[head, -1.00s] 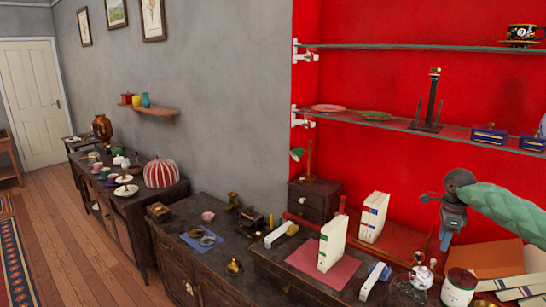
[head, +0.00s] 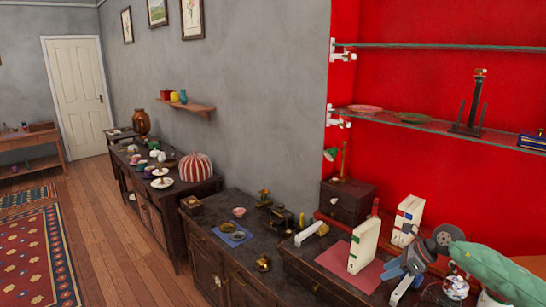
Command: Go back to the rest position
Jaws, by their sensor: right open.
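My right gripper (head: 408,262) is at the lower right of the head view, at the end of my green-sleeved arm. It is open, with nothing seen between its fingers. It shows in front of the dark cabinet top, near the white binders (head: 364,246) and above a blue and white object (head: 402,288) in the picture. I cannot tell its exact height over the cabinet. My left gripper is not in view.
Dark cabinets (head: 225,262) line the wall, crowded with small items. A red-and-white striped dome (head: 195,166) stands farther back. Glass shelves (head: 440,127) hang on the red wall at right. The wooden floor (head: 125,250) at left is free, with a patterned rug (head: 40,260) and a white door (head: 78,95) beyond.

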